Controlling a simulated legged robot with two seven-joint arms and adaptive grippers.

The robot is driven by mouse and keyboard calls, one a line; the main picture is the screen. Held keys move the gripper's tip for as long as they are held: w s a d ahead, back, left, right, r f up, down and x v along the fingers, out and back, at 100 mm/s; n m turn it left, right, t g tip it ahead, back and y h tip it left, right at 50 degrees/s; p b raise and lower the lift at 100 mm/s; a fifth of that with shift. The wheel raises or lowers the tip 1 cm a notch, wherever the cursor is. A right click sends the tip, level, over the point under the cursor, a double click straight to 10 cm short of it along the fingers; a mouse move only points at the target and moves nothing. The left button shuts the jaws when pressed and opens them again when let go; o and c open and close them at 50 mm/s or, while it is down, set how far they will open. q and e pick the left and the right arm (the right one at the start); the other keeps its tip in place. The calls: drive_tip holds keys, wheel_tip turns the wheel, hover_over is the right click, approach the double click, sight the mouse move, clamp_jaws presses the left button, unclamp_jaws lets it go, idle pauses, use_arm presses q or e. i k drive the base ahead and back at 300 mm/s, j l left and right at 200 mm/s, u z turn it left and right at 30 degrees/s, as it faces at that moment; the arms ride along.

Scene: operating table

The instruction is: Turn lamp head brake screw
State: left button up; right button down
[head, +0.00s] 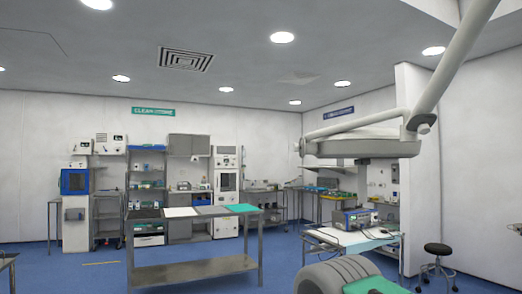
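The surgical lamp head (365,147) hangs at the upper right, a wide pale disc seen nearly edge-on. A thick pale support arm (452,62) comes down to it from the ceiling side. A small knob-like part (424,128) sticks out at the joint between arm and head. I cannot tell whether this is the brake screw. A small dark part shows under the lamp head. Neither of my grippers is in view.
Below the lamp are a grey ribbed rounded object (335,272) and a green surface (375,286). A trolley (350,238) with equipment stands behind them. A black stool (437,249) is at the right. A steel table (195,270) stands left of centre, with open blue floor around.

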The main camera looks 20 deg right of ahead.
sight(296, 147)
drive_tip(key=i+j+u, duration=0.25)
drive_tip(key=i, duration=1.15)
drive_tip(key=i+l+z, duration=0.15)
drive_tip(key=i+z, duration=0.25)
drive_tip(key=i, duration=0.25)
drive_tip(key=i+z, duration=0.4)
drive_tip(key=i, duration=0.25)
drive_tip(key=i+j+z, duration=0.35)
drive_tip(key=i, duration=0.3)
drive_tip(key=i+l+z, duration=0.3)
drive_tip(key=i, duration=0.5)
drive_tip(key=i+z, duration=0.35)
drive_tip(key=i, duration=0.5)
drive_tip(key=i+j+z, duration=0.3)
drive_tip(key=i, duration=0.5)
drive_tip(key=i+z, duration=0.2)
drive_tip(key=z, duration=0.2)
drive_tip(key=i+z, duration=0.15)
drive_tip(key=z, duration=0.25)
drive_tip(key=i+j+z, duration=0.15)
drive_tip(key=z, duration=0.25)
drive_tip(key=i+j+z, duration=0.15)
drive_tip(key=z, duration=0.25)
